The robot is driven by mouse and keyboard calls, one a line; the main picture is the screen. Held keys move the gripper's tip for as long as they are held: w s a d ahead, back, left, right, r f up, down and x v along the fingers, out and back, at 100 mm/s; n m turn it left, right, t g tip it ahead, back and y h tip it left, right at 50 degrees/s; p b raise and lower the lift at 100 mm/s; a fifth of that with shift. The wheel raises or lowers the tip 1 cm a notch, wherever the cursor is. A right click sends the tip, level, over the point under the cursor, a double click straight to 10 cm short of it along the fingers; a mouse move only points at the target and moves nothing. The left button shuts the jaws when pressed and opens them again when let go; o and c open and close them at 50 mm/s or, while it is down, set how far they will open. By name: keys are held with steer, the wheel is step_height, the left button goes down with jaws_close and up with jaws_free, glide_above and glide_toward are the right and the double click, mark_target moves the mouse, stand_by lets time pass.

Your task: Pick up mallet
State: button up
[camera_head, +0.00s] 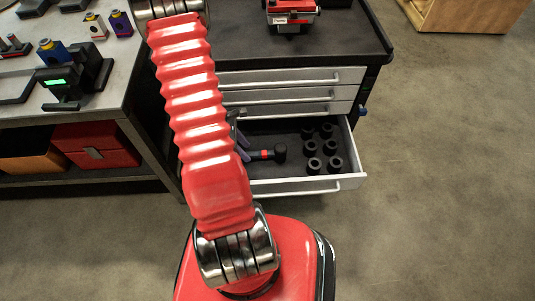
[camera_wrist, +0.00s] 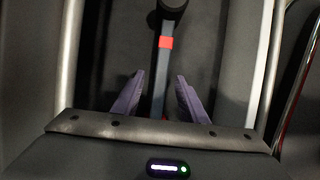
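The mallet (camera_head: 280,152) lies in the open drawer (camera_head: 308,186) of the cabinet. It has a black head and a dark handle with a red band. In the wrist view the mallet (camera_wrist: 166,42) runs lengthwise up the middle, with its head cut off by the top edge. My gripper (camera_wrist: 160,75) has purple fingers spread apart, one on each side of the handle, with gaps to it. In the head view my gripper (camera_head: 241,143) is at the drawer's left part, mostly hidden by my red arm. The handle's far end is hidden.
Several black cylindrical pieces (camera_head: 314,165) stand in the drawer right of the mallet. The drawer walls are close on both sides of my gripper. Shut drawers (camera_head: 290,78) are above. A workbench (camera_head: 118,88) with parts stands at left. Floor at right is clear.

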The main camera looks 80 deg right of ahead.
mark_target(249, 154)
steer(key=shift+x, duration=2.6)
steer(key=shift+s, duration=0.1)
jaws_close()
